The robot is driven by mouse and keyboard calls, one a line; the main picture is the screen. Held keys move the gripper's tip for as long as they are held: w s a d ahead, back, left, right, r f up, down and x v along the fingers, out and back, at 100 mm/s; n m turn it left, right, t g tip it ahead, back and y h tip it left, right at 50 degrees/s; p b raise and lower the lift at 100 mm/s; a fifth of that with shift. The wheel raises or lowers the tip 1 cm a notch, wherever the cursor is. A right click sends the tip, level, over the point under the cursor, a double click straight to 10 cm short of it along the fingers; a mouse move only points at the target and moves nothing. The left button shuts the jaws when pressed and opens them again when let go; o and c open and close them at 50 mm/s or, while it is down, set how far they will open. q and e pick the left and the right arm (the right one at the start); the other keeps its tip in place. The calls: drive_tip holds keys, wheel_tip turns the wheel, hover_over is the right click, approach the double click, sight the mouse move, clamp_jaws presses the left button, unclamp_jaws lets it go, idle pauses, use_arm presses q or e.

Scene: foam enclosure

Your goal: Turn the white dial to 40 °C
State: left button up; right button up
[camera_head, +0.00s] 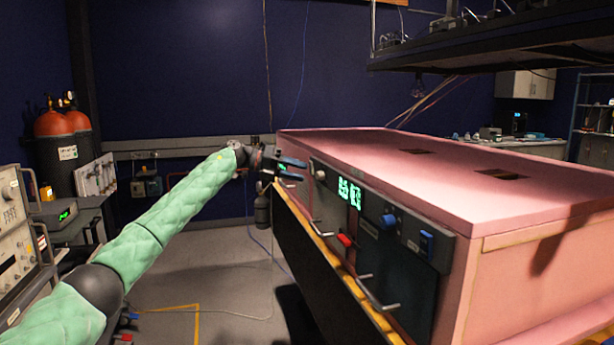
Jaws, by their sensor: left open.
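The white dial (320,175) is a small pale knob at the far left end of the dark control panel, on the front of a pink foam enclosure (470,210). A green-lit display (349,192) sits just right of it; its digits are too small to read surely. My left gripper (297,170), on the green-sleeved arm, is open beside the panel's far end. Its fingers point right, just left of the dial, with no clear contact. The dial's setting cannot be read. My right gripper is out of view.
Metal handles stick out below. A dark shelf (500,45) hangs above. Instruments (17,235) and gas cylinders (68,150) stand left. Floor between is mostly clear.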

use_arm(q)
drive_tip(key=v, duration=0.3)
drive_tip(key=shift+a, duration=0.1)
